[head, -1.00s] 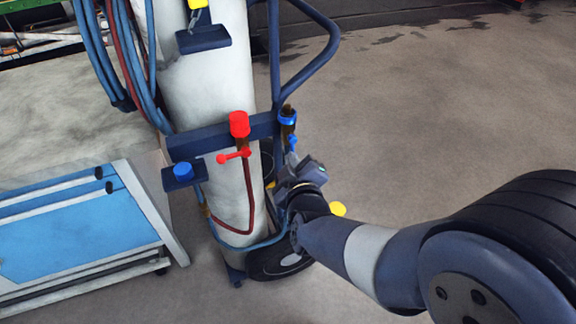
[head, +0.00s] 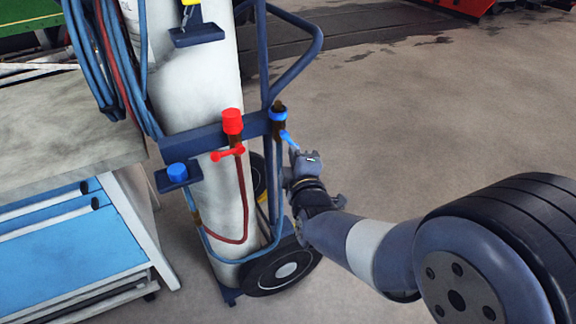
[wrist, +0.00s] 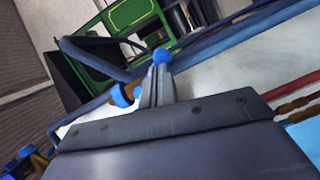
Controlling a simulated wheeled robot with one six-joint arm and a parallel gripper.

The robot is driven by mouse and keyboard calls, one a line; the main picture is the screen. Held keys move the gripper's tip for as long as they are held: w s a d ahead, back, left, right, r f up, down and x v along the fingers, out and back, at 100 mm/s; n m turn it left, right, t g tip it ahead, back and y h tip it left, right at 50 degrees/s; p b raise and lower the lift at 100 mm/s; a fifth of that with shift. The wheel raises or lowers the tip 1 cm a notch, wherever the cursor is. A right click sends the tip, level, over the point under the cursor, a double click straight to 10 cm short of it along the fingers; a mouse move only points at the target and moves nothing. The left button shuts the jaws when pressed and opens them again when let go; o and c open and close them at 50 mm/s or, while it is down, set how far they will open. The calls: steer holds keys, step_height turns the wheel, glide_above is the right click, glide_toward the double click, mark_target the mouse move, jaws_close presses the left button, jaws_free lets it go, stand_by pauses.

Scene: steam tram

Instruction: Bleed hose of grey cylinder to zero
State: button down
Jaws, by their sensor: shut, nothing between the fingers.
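The pale grey cylinder (head: 190,90) stands upright on a dark blue hand cart. A valve with a blue cap (head: 278,112) sits at the right end of its crossbar, with a blue lever (head: 289,139) pointing out to the lower right. A red-capped valve (head: 232,121) with a red lever (head: 228,153) is to its left. My gripper (head: 296,153) is at the tip of the blue lever. In the wrist view my fingers (wrist: 157,85) are shut, with a blue knob (wrist: 162,57) at their tips. Whether they touch it is unclear.
Blue and red hoses (head: 98,60) hang coiled at the cylinder's left. A bench with blue drawers (head: 50,240) stands at the left. A blue knob (head: 177,171) sits on a bracket. The cart wheel (head: 286,270) is below my gripper.

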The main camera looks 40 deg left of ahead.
steer(key=n+b, duration=0.2)
steer(key=n, duration=0.1)
steer(key=w+r+n+y+b, duration=0.1)
steer(key=n+b, duration=0.1)
steer(key=n, duration=0.1)
steer(key=w+d+n+t+y+b, duration=0.1)
steer(key=n+b, duration=0.1)
steer(key=b, duration=0.1)
steer(key=shift+r+n, duration=0.25)
steer(key=shift+n, duration=0.15)
